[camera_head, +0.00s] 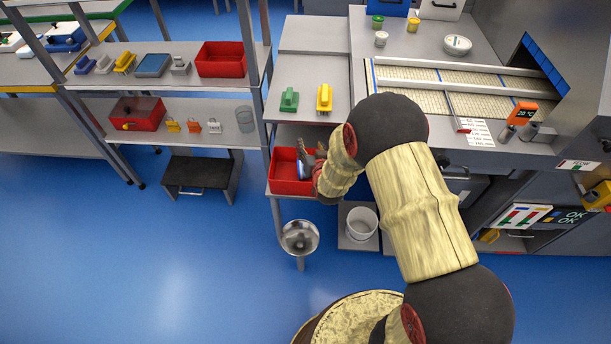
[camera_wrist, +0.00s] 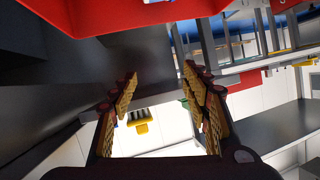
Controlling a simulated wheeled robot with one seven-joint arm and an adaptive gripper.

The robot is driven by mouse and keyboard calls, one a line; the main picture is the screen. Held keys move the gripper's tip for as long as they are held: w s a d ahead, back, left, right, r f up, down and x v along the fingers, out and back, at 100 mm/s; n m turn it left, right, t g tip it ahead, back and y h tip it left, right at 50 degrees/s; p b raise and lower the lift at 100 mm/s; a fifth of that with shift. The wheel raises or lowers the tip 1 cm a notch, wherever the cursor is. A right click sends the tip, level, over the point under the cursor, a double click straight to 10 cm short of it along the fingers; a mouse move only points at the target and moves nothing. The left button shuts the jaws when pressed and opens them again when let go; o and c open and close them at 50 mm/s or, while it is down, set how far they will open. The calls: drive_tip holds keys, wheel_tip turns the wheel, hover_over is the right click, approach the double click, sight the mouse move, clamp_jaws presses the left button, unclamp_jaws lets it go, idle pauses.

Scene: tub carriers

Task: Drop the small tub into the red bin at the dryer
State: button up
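The red bin (camera_head: 284,184) stands on the lower shelf left of the dryer, and a red wall of it (camera_wrist: 200,14) crosses the top of the wrist view. My gripper (camera_head: 305,160) is over the bin's right part in the head view, partly hidden by my wrist. In the wrist view my gripper (camera_wrist: 160,85) has its fingers wide apart, with no object held between them. A small blue and pale patch shows by the fingers in the head view; I cannot tell what it is. Small tubs with green (camera_head: 377,22) and yellow (camera_head: 413,24) lids stand on the dryer top.
A green-handled tool (camera_head: 289,99) and a yellow one (camera_head: 324,99) lie on the grey top above the bin. A white bucket (camera_head: 361,224) stands low at the right, and a round metal stool (camera_head: 300,237) below. The blue floor is open.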

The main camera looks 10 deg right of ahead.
drive_tip(key=shift+o, duration=0.6)
drive_tip(key=shift+s, duration=0.15)
drive_tip(key=v, duration=1.1)
drive_tip(key=shift+s+r, duration=0.15)
drive_tip(key=shift+s, duration=0.2)
drive_tip(key=s+f+n+g, duration=0.1)
drive_tip(key=s+f+g, duration=0.4)
drive_tip(key=s+f, duration=0.25)
drive_tip(key=s+a+r+n+g+y, duration=0.1)
drive_tip(key=s+a+r+g, duration=0.1)
drive_tip(key=s+g, duration=0.3)
drive_tip(key=s+r, duration=0.5)
drive_tip(key=r, duration=0.5)
drive_tip(key=s+d+r+t, duration=0.1)
drive_tip(key=s+r, duration=0.4)
drive_tip(key=r, duration=0.5)
drive_tip(key=s+d+r+n+t, duration=0.1)
drive_tip(key=s+r, duration=0.4)
drive_tip(key=r, duration=0.6)
drive_tip(key=shift+s, duration=0.2)
drive_tip(key=shift+c, duration=0.2)
